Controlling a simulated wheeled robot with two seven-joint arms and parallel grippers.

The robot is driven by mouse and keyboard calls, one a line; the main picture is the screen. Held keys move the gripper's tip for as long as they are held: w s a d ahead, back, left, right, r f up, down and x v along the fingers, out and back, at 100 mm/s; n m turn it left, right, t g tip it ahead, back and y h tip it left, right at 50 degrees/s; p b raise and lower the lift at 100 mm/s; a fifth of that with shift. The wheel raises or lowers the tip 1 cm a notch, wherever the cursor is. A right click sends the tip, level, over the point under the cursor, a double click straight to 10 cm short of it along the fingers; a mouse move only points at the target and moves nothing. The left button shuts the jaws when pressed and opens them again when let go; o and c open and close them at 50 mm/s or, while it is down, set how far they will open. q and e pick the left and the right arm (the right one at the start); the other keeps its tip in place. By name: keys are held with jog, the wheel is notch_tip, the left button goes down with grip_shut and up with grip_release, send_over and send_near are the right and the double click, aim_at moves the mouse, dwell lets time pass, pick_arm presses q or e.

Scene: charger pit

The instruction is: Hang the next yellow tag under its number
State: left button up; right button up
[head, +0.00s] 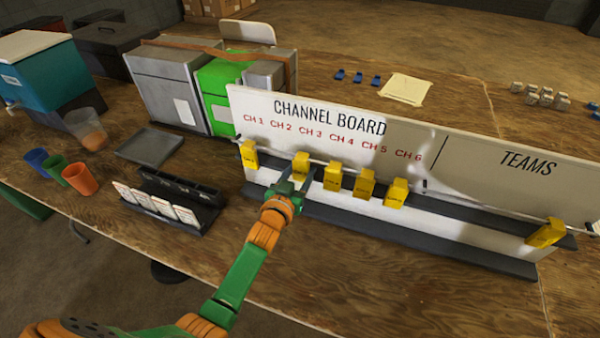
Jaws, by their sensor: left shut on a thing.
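The white channel board (240,103) carries red labels CH 1 to CH 6 above a thin rail. Several yellow tags hang along it: one (249,155) at the left end below CH 1, and others (333,177), (364,186), (396,194) below the labels toward CH 6. My left gripper (292,186) is at the front of the board, shut on a yellow tag (301,164) at its tips, roughly below CH 2 and CH 3. The fingers partly hide the tag's lower end. Another yellow tag (546,233) is at the far right end, below TEAMS.
A black rack (180,188) with white cards stands left of my left arm, near a grey tray (150,146) and coloured cups (79,179). Grey and green cases (170,88) stand behind. The table front right of my arm is clear.

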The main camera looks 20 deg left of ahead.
pick_arm(q)
jog(key=o, duration=1.3)
jog(key=shift+o, duration=0.2)
jog(key=shift+s, duration=0.1)
